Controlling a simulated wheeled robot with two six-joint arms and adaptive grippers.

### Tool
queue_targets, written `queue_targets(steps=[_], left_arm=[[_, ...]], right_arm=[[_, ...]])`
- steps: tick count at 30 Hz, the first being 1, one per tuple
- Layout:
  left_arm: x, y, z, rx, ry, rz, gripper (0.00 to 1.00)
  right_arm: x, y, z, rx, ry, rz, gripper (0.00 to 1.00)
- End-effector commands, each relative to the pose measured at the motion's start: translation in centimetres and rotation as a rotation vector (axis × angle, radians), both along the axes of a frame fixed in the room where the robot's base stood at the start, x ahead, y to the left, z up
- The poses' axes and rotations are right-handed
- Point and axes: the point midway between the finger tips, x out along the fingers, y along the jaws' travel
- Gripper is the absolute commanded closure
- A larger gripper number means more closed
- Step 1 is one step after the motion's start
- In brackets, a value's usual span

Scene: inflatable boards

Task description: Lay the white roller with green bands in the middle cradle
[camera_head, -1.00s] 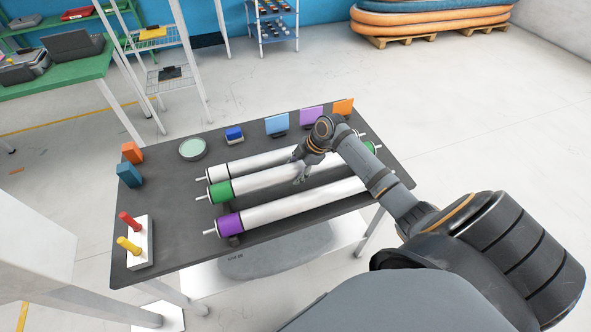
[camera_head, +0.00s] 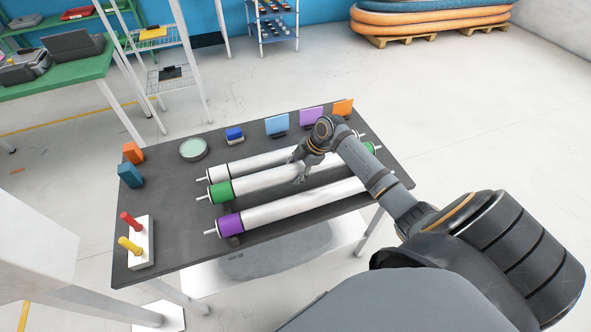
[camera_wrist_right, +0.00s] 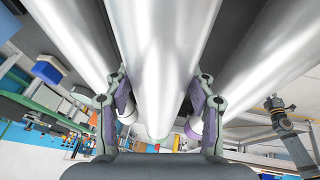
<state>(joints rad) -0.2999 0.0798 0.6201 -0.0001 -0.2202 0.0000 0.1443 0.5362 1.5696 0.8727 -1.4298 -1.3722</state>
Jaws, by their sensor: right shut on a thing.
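The white roller with green bands (camera_head: 255,183) lies between two other rollers on the dark table, with one green band at its left end and one at its right end. My right gripper (camera_head: 301,177) is at the roller's middle, reaching from above. In the right wrist view the gripper (camera_wrist_right: 160,115) has one finger on each side of the green-banded roller (camera_wrist_right: 160,60) and is shut on it. The cradles under the rollers are mostly hidden, so I cannot tell whether the roller touches its cradle.
Upright coloured cards (camera_head: 311,116), a round green tin (camera_head: 193,149) and a peg block (camera_head: 141,243) stand along the table's edges.

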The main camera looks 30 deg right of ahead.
Motion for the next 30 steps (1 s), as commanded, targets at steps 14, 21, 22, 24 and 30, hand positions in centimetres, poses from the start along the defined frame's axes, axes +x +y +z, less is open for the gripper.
queue_targets(steps=[14,21,22,24,30], left_arm=[[0.0,0.0,-0.4,0.000,0.000,0.000,0.60],[0.0,0.0,-0.8,0.000,0.000,0.000,0.60],[0.0,0.0,-0.8,0.000,0.000,0.000,0.60],[0.0,0.0,-0.9,0.000,0.000,0.000,0.60],[0.0,0.0,-1.2,0.000,0.000,0.000,0.60]], right_arm=[[0.1,0.0,-0.5,0.000,-0.003,0.001,1.00],[0.1,0.0,-1.0,0.001,-0.003,0.001,1.00],[0.1,0.0,-1.1,0.000,-0.003,0.001,1.00],[0.1,0.0,-1.3,0.001,-0.003,0.001,1.00],[0.1,0.0,-1.7,0.001,-0.003,0.001,1.00]])
